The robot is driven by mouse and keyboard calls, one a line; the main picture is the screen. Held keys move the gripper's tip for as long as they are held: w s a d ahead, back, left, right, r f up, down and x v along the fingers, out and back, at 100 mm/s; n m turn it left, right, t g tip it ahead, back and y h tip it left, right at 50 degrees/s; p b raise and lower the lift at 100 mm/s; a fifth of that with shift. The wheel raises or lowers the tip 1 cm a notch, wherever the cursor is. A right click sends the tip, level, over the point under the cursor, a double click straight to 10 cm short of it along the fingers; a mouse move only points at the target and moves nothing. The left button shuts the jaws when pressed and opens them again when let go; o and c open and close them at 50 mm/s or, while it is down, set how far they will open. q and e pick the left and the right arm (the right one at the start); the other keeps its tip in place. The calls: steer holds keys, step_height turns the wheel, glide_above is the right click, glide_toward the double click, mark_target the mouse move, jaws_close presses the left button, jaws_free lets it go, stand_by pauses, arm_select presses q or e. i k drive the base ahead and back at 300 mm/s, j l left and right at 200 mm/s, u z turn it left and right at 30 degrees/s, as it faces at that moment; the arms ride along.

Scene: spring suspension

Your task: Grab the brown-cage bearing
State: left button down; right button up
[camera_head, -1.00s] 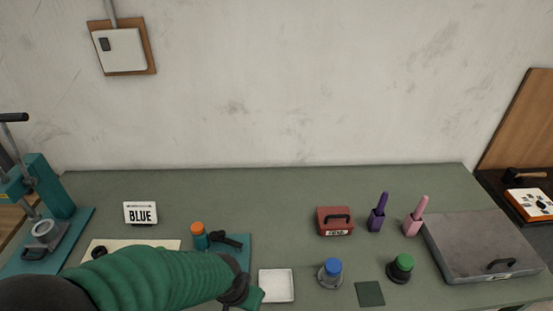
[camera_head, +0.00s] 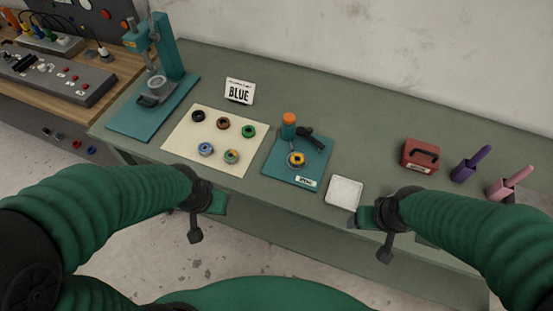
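Several small ring-shaped bearings lie on a cream mat (camera_head: 180,141) on the green table. The one with a dark brown look (camera_head: 222,123) is in the middle of the mat's back row, between a black ring (camera_head: 198,115) and a green ring (camera_head: 248,131). In front of them lie a blue ring (camera_head: 205,149) and a mixed-colour ring (camera_head: 231,156). My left gripper (camera_head: 218,204) is in front of the table edge, nearer than the mat and apart from the bearings. My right gripper (camera_head: 366,217) is near the white tray. I cannot make out either gripper's finger opening.
A teal press (camera_head: 160,60) is at left.

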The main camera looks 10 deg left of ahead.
mark_target(296, 160)
steer(key=i+j, duration=0.25)
steer(key=j, duration=0.15)
steer(key=i+j, duration=0.25)
steer(key=j, duration=0.2)
steer(key=i+j, duration=0.25)
steer(key=j, duration=0.15)
steer(key=z, duration=0.05)
